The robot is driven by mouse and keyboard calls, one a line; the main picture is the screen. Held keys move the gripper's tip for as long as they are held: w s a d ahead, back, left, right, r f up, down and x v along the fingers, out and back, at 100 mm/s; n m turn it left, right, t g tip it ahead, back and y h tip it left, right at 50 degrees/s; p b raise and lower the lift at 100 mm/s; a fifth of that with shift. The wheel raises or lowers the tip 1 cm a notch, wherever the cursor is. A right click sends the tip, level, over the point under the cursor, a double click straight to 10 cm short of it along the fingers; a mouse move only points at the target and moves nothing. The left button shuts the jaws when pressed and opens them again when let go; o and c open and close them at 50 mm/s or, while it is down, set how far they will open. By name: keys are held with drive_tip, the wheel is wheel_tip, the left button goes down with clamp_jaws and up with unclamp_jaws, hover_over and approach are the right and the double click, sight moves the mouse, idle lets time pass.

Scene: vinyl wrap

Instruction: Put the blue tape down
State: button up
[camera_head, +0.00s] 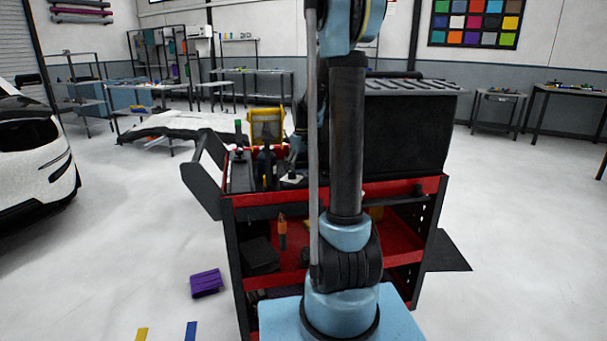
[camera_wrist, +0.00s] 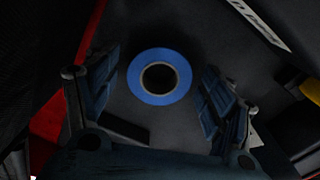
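The blue tape (camera_wrist: 160,98) is a flat ring with a dark hole, seen face-on in the wrist view. It appears to lie on a dark grey surface (camera_wrist: 190,40). My gripper (camera_wrist: 158,84) is open, with one dark blue finger on each side of the tape. Gaps show between the ring and both fingers, so they do not touch it. In the head view my arm blocks part of the cart top, and I cannot make out the tape there.
A red and black tool cart (camera_head: 233,202) stands in front of me with a large black box (camera_head: 408,125) on top. A yellow item (camera_head: 266,125) stands at its left. A purple item (camera_head: 206,283) lies on the floor. A white car (camera_head: 35,155) is at left.

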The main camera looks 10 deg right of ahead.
drive_tip(key=shift+r, duration=0.15)
wheel_tip(320, 180, up, 11)
drive_tip(key=shift+m, duration=0.5)
drive_tip(key=s, duration=0.9)
drive_tip(key=shift+s+a+r, duration=0.15)
drive_tip(key=shift+s+r, duration=0.05)
drive_tip(key=shift+s, duration=0.05)
drive_tip(key=shift+m+t, duration=0.5)
drive_tip(key=s+f, duration=0.1)
drive_tip(key=s, duration=0.2)
drive_tip(key=s+f, duration=0.1)
drive_tip(key=s, duration=0.2)
drive_tip(key=s+f, duration=0.1)
drive_tip(key=s, duration=0.2)
drive_tip(key=shift+s, duration=0.25)
drive_tip(key=s+f+m+t, duration=0.1)
drive_tip(key=s+f+m, duration=0.1)
drive_tip(key=s+f, duration=1)
drive_tip(key=s, duration=0.3)
drive_tip(key=shift+s+f, duration=0.4)
drive_tip(key=shift+c, duration=0.2)
